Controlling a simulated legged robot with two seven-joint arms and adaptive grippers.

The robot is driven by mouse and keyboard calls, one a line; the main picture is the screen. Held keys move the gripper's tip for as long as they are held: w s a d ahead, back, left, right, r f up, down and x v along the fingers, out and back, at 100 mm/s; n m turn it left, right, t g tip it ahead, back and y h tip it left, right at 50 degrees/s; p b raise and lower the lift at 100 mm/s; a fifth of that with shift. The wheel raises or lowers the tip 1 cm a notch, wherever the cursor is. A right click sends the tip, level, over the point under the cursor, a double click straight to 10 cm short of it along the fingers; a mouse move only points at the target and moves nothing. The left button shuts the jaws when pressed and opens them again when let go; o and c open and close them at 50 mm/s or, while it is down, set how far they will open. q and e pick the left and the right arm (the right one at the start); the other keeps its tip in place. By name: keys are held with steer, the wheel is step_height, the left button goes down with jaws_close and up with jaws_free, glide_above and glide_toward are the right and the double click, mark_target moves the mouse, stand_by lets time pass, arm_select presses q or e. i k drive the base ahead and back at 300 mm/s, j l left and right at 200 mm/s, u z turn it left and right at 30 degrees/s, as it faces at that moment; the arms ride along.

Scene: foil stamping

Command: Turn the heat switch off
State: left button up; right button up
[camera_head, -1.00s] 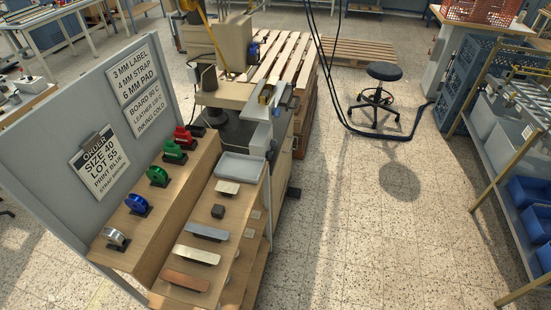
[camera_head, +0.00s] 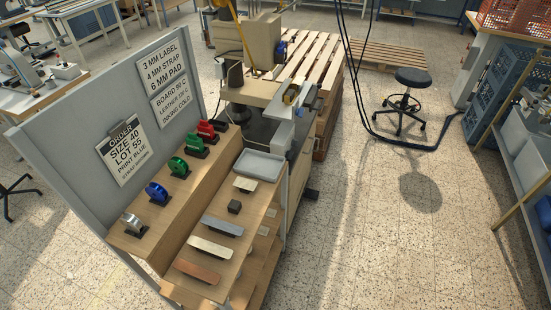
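The foil stamping machine (camera_head: 250,90) stands beyond the wooden bench, in the upper middle of the head view. It has a beige body and a dark round part at its left front. Neither of my grippers is in view.
A stepped wooden bench (camera_head: 200,215) holds foil rolls, flat bars and a grey tray (camera_head: 259,165). A grey panel (camera_head: 75,150) with order signs stands at its left. A stool (camera_head: 408,85) and hanging black cables (camera_head: 352,90) are at right. The floor (camera_head: 370,230) right of the bench is clear.

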mark_target(289, 154)
steer(key=i+l+u, duration=0.1)
steer(key=l+u, duration=0.15)
steer(key=i+l+u, duration=0.1)
steer(key=l+u, duration=0.35)
steer(key=l, duration=0.2)
steer(key=i, duration=0.05)
